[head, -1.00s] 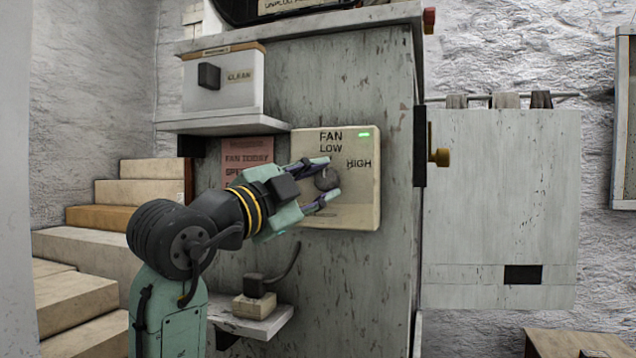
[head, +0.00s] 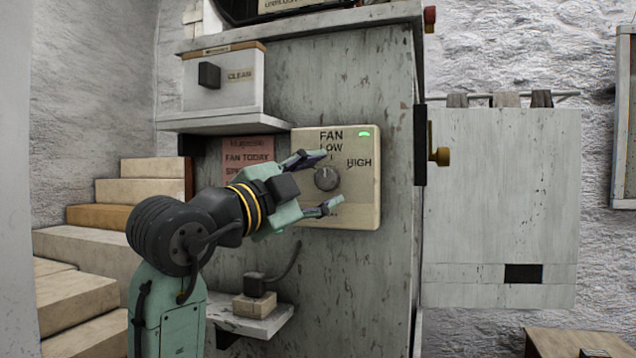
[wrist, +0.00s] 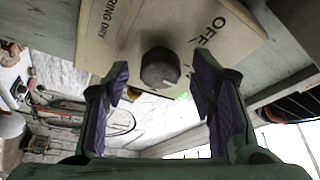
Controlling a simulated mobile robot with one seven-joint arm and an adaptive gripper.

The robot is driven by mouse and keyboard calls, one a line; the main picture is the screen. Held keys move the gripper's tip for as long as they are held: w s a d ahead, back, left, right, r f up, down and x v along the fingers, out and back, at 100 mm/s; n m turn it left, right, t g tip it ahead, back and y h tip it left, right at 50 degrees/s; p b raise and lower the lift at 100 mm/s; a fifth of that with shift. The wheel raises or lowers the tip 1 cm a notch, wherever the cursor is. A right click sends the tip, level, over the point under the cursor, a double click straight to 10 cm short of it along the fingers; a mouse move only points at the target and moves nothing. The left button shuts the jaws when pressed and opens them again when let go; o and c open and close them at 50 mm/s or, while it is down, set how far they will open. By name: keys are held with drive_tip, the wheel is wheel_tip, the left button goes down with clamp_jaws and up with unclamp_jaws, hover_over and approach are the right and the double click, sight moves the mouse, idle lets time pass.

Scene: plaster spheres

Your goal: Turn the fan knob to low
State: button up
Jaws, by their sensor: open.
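The fan knob (head: 326,178) is a dark round knob on a cream panel (head: 358,205) lettered FAN, LOW and HIGH. LOW is above the knob and HIGH is to its upper right. In the head view the knob's pale mark appears to point up, toward LOW. My gripper (head: 333,177) is open, one finger above and one below the knob, with clear gaps. In the wrist view the knob (wrist: 160,68) sits between and beyond the spread fingers, touching neither. OFF lettering shows there on the panel (wrist: 125,45); my gripper hides the panel's left part in the head view.
A green light (head: 364,133) is lit at the panel's upper right. A shelf box marked CLEAN (head: 225,95) is above left, a reddish notice (head: 245,150) beside the panel. A small ledge (head: 250,322) with a block is below. A brass knob (head: 441,157) sticks out at the right.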

drive_tip(key=v, duration=1.2)
